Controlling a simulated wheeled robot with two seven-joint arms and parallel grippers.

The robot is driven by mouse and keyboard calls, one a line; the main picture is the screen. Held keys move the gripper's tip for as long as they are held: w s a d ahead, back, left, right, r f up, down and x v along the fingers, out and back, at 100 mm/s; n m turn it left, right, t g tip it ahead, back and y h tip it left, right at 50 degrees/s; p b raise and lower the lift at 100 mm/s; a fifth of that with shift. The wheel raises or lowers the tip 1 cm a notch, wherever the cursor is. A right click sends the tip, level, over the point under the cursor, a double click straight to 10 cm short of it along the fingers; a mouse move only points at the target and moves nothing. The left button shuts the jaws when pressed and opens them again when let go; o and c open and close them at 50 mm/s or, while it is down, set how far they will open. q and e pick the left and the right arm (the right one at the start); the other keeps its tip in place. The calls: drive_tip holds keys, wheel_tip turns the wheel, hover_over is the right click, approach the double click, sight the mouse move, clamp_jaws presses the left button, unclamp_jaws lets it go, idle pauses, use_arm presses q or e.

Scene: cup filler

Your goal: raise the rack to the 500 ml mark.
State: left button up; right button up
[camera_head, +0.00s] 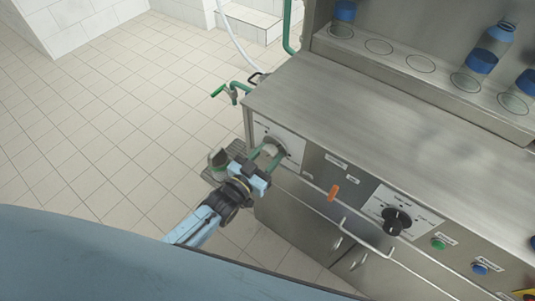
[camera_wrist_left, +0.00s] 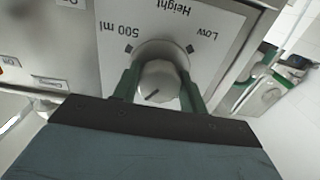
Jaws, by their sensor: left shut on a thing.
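The height knob (camera_wrist_left: 160,82) is pale grey and round, with a short dark line on the lower left of its face in the left wrist view. It sits on a white label plate (camera_wrist_left: 222,42) printed "Height", "500 ml" and "Low", upside down in that view. "500 ml" is to the knob's left and "Low" to its right. My left gripper (camera_wrist_left: 162,75) is shut on the knob, one green finger on each side. In the head view the left gripper (camera_head: 268,152) is at the panel's left end, partly hiding the knob. My right gripper is not in view.
A second dial, black (camera_head: 397,220), is further right on the panel, with green (camera_head: 438,244) and blue (camera_head: 480,268) buttons. A metal handle rail (camera_head: 352,232) runs below. Blue-capped bottles (camera_head: 490,48) stand on the back shelf (camera_head: 400,65). The tiled floor (camera_head: 90,120) at left is mostly clear.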

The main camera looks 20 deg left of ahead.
use_arm(q)
drive_tip(key=m, duration=0.3)
drive_tip(key=shift+m, duration=0.4)
drive_tip(key=m, duration=0.3)
drive_tip(key=shift+a+m, duration=0.1)
drive_tip(key=shift+m, duration=0.2)
drive_tip(key=m, duration=0.4)
drive_tip(key=shift+b, duration=0.35)
drive_tip(key=shift+r+m+b, duration=0.1)
drive_tip(key=shift+m+b, duration=0.3)
drive_tip(key=shift+m, duration=1.6)
drive_tip(key=o, duration=1)
drive_tip(key=shift+c, duration=0.2)
drive_tip(key=v, duration=1.3)
